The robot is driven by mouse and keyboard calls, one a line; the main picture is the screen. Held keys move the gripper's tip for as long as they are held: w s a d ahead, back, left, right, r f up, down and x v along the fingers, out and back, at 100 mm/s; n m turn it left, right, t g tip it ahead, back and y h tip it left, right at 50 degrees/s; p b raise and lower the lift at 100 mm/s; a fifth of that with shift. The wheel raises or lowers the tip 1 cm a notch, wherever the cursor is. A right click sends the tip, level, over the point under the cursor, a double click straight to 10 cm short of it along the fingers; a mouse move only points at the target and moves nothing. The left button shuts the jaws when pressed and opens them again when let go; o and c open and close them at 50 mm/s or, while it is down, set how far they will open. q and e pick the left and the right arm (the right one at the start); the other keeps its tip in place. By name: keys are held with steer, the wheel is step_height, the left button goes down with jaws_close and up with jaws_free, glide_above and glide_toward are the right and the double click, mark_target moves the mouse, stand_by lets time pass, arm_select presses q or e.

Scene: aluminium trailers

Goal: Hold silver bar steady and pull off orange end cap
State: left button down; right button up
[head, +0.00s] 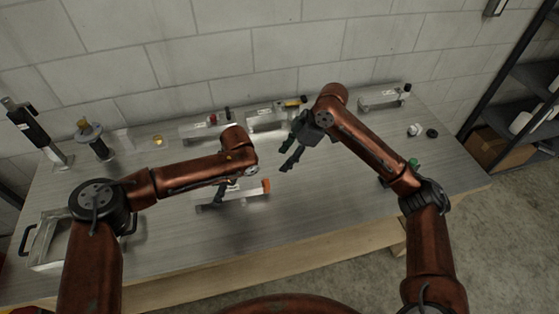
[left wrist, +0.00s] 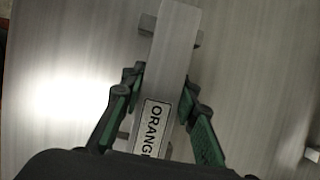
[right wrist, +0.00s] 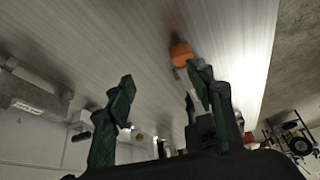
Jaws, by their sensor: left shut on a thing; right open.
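The silver bar (head: 243,196) lies level near the middle of the workbench, with the orange end cap (head: 266,186) on its right end. In the left wrist view the silver bar (left wrist: 172,55) carries a label reading "ORANG", cut off below, and rests across small grey supports. My left gripper (left wrist: 165,95) is shut on the bar, one finger on each side. My right gripper (head: 288,163) is open and empty, up and to the right of the cap.
More silver bars on stands (head: 200,130) line the back of the workbench (head: 330,205) by the block wall. A metal tray (head: 48,262) is at the left. A white and a black round piece (head: 432,133) lie at the right. The bench right of the cap is clear.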

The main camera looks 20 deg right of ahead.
mark_target(268, 182)
steer(key=a+f, duration=0.2)
steer(key=f, duration=0.1)
steer(key=s+a+f+n, duration=0.1)
steer(key=a+f, duration=0.2)
steer(key=s+a+f+n+g, duration=0.1)
steer(key=a+f, duration=0.1)
steer(key=f, duration=0.1)
steer(key=shift+s+a+f+h, duration=0.1)
steer(key=shift+a+f+h, duration=0.05)
steer(key=shift+f+h, duration=0.25)
steer(key=shift+c, duration=0.6)
steer(key=c, duration=1.1)
